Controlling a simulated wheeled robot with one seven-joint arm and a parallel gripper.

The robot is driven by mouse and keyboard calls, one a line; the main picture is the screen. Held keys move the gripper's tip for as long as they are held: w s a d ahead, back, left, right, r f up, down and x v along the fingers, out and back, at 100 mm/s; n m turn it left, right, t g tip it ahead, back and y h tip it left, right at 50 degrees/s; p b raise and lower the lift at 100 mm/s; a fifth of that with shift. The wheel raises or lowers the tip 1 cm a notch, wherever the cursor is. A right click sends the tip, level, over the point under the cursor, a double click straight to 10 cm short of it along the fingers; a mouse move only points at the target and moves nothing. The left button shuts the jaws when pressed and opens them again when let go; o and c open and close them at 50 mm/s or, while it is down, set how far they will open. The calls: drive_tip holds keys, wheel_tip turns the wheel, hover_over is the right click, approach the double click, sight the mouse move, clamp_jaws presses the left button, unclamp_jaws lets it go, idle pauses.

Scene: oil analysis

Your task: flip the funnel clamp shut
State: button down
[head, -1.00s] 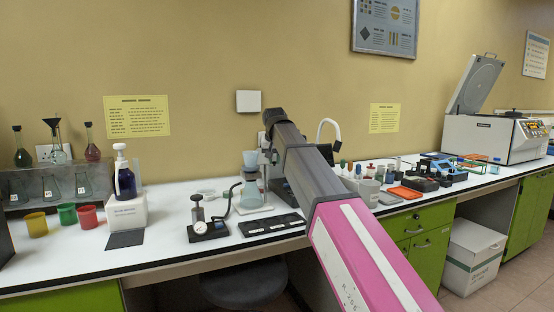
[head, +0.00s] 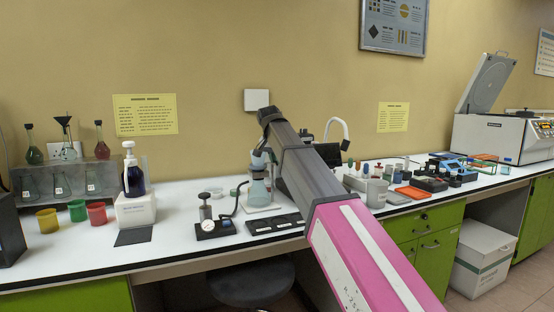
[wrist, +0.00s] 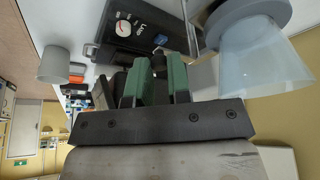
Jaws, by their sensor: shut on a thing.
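The filter flask (head: 259,190) stands on a white base at mid-bench. Its pale translucent funnel (wrist: 268,55) fills the right of the wrist view, beside a grey ring. In the head view my arm and wrist partly cover the funnel. My gripper (wrist: 158,82) has two green fingers, left of the funnel. They are shut on a small dark part between them, which I take to be the funnel clamp; the fingers hide most of it, so its angle cannot be told.
A hand pump with a gauge (head: 214,226) stands left of the flask, a hose rising beside it. Beakers and small bottles crowd the bench at right. Bare bench shows left of the pump.

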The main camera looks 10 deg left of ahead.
drive_tip(key=c, duration=1.1)
unclamp_jaws()
drive_tip(key=v, duration=1.1)
drive_tip(key=shift+f, duration=0.1)
